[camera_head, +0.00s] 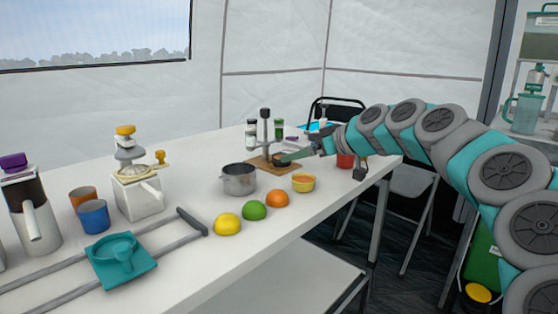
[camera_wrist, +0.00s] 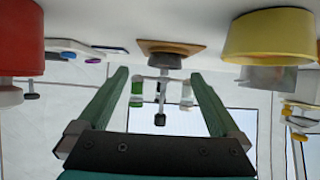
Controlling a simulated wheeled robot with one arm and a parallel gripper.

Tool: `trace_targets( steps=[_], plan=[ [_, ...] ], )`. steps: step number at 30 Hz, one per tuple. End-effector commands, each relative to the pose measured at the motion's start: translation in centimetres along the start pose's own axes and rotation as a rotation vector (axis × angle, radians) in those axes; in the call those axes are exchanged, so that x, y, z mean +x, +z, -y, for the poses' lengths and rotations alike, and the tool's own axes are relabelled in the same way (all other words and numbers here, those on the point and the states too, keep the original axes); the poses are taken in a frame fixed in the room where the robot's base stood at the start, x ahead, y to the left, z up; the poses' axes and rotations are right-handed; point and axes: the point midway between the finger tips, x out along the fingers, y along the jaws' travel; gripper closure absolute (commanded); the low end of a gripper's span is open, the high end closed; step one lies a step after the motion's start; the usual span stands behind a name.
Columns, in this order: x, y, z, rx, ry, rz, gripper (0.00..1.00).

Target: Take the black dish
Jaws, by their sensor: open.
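A small black dish (camera_head: 282,161) sits on a wooden board (camera_head: 259,164) toward the far end of the white table. My gripper (camera_head: 285,158) reaches in from the right, its green fingers low over the table by the dish and partly covering it. In the wrist view, which is upside down, my gripper (camera_wrist: 160,75) is open with nothing between the fingers. The board (camera_wrist: 172,45) lies ahead of the fingertips there, with a dark grey round shape (camera_wrist: 165,60) on it that looks like the dish. I cannot tell whether a finger touches it.
A yellow bowl (camera_head: 303,184) and a steel pot (camera_head: 239,181) stand nearer on the table. A red container (camera_head: 345,160) stands close beside my wrist. A dark upright stand (camera_head: 265,128) and bottles are behind the board. An orange, a lime and a lemon line the front edge.

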Motion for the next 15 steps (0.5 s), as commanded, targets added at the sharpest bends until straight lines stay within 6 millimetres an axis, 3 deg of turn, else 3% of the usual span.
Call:
trace_targets(
  steps=[15],
  plan=[
    [5.3, -0.4, 0.8, 0.001, -0.002, 0.002, 0.00]
  ],
)
